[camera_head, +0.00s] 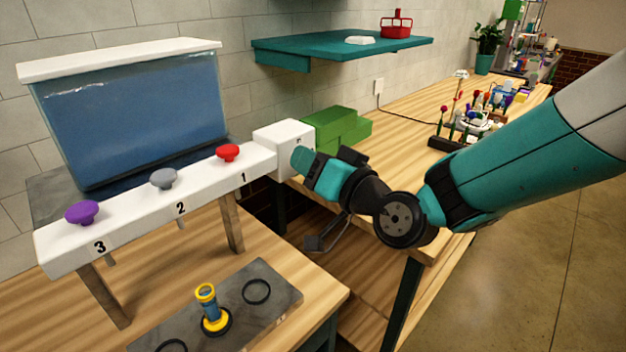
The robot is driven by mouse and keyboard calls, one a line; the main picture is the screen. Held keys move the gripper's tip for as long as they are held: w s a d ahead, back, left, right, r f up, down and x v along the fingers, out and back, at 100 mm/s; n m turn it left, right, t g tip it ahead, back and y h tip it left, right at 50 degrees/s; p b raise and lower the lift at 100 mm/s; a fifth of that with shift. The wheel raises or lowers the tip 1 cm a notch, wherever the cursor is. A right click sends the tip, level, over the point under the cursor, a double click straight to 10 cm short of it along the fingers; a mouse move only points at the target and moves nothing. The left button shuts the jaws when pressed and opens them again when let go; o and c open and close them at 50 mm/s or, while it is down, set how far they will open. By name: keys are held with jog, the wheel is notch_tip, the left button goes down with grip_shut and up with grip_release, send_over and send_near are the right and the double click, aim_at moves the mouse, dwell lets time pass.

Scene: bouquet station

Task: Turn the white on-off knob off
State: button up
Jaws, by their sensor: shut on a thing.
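The white on-off knob is not clearly visible; my gripper covers the spot at the right end of the white bar, on the face of the white box (277,137). My gripper (299,160) reaches in from the right, its fingers against that face, shut on what appears to be the knob. The fingertips and the knob's turn position are hidden. A small dark mark shows on the box face just above the fingers.
A white bar (130,222) carries purple (82,212), grey (164,178) and red (228,152) knobs below a water tank (135,115). Green blocks (337,130) stand behind my gripper. A yellow-and-blue piece (208,305) stands on a grey plate (262,318). A teal shelf (300,50) hangs above.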

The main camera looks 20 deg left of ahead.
jog(key=n+b, duration=0.8)
jog(key=b, duration=0.6)
jog(key=n+g+y+b, duration=0.1)
jog(key=n+b, duration=0.7)
jog(key=b, duration=0.6)
jog(key=shift+f+y+b, duration=0.2)
jog(key=shift+y+b, duration=0.1)
jog(key=shift+r+n, duration=0.1)
jog(key=shift+n, duration=0.3)
jog(key=o, duration=0.9)
jog(key=b+v, duration=0.3)
jog(key=v, duration=1.4)
jog(key=shift+d+b, duration=0.3)
jog(key=shift+b, duration=0.05)
